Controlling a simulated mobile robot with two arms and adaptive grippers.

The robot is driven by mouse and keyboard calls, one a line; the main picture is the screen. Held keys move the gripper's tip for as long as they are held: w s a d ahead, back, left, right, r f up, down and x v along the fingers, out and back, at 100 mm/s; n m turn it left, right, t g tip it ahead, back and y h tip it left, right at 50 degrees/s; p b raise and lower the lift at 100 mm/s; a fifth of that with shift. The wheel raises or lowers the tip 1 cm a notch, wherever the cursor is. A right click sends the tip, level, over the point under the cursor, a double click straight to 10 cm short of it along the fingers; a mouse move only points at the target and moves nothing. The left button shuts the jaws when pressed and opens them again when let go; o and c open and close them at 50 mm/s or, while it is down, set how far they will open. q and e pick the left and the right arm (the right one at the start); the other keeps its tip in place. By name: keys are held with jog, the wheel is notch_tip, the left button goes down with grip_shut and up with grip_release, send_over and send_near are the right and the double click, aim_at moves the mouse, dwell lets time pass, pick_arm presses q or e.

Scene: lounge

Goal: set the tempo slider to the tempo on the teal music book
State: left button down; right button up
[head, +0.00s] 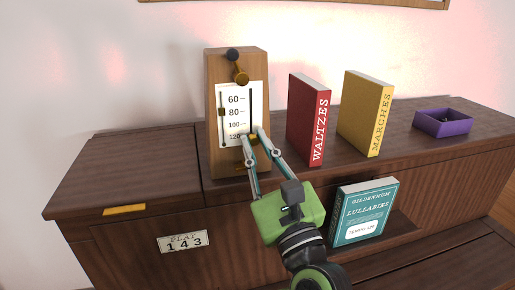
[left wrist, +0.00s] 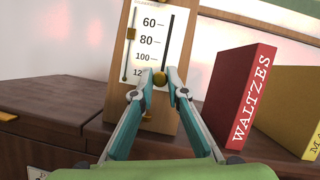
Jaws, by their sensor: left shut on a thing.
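A wooden metronome (head: 211,75) stands on the cabinet with a white scale marked 60, 80, 100 and 120 downward. My left gripper (head: 254,137) is shut on the yellow slider knob (left wrist: 160,79) at the lower part of the dark right-hand slot, about level with the 120 mark. A small brass marker (head: 221,111) sits in the thinner left slot, near 80. The teal music book (head: 345,226), titled Lullabies, leans upright on a lower ledge. Its white label (head: 362,231) reads "TEMPO" with a number too small to read surely. My right gripper is not in view.
A red Waltzes book (head: 308,120) and a yellow Marches book (head: 366,113) stand right of the metronome. A purple tray (head: 443,123) lies further right. The cabinet top (head: 130,165) at left is clear.

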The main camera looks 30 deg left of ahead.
pick_arm(q)
jog(key=shift+f, duration=0.35)
jog(key=c, duration=2)
grip_release()
jog(key=shift+r, duration=0.1)
jog(key=v, duration=1.2)
jog(key=shift+r, duration=0.1)
